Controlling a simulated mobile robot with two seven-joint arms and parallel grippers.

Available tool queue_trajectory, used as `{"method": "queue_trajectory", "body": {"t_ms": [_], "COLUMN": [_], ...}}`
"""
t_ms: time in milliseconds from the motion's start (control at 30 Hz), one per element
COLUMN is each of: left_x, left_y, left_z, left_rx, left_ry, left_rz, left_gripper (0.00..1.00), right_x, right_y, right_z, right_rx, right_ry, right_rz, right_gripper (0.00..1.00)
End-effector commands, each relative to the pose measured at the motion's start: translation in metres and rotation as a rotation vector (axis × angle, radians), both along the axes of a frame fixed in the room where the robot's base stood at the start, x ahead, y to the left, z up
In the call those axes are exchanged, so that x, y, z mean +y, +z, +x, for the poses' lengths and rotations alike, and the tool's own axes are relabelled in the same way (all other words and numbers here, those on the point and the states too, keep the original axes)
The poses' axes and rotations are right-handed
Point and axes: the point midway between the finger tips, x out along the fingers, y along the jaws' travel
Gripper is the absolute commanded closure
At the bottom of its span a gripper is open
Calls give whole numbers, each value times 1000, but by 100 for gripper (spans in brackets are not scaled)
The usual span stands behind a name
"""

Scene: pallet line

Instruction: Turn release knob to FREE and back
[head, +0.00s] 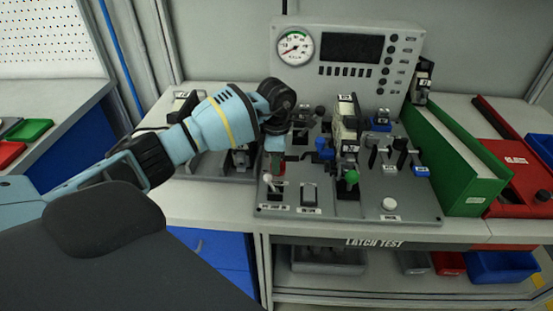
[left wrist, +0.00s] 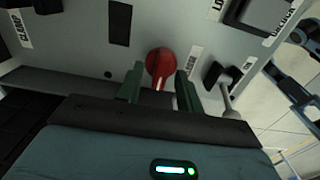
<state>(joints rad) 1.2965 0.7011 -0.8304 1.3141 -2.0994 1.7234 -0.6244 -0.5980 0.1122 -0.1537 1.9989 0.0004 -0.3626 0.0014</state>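In the left wrist view a red round-headed knob (left wrist: 160,62) stands between the two dark green fingers of my left gripper (left wrist: 158,77). The fingers are apart, with a narrow gap on each side of the knob. In the head view my left gripper (head: 275,160) points down over the left part of the grey latch test panel (head: 330,207), and the arm partly hides what lies beneath. My right gripper is not in view.
A gauge and display unit (head: 345,52) stands behind the panel. Black levers, a green knob (head: 351,176) and a white button (head: 389,204) are close to the right. A green binder-like box (head: 455,160) and a red case (head: 520,175) stand farther right.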

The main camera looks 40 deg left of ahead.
Motion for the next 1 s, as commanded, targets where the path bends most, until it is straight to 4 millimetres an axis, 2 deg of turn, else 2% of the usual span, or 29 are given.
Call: {"method": "queue_trajectory", "body": {"t_ms": [167,433,767,1000], "left_x": [0,0,0,1], "left_y": [0,0,0,-2], "left_z": [0,0,0,0], "left_rx": [0,1,1,4], "left_ry": [0,0,-27,-145], "left_rz": [0,-1,0,0], "left_gripper": [65,100,100,100], "right_x": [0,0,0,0], "right_y": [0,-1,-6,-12], "right_z": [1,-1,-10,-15], "right_rx": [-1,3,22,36], "right_ry": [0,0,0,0], "right_rz": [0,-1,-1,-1], "right_gripper": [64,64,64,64]}}
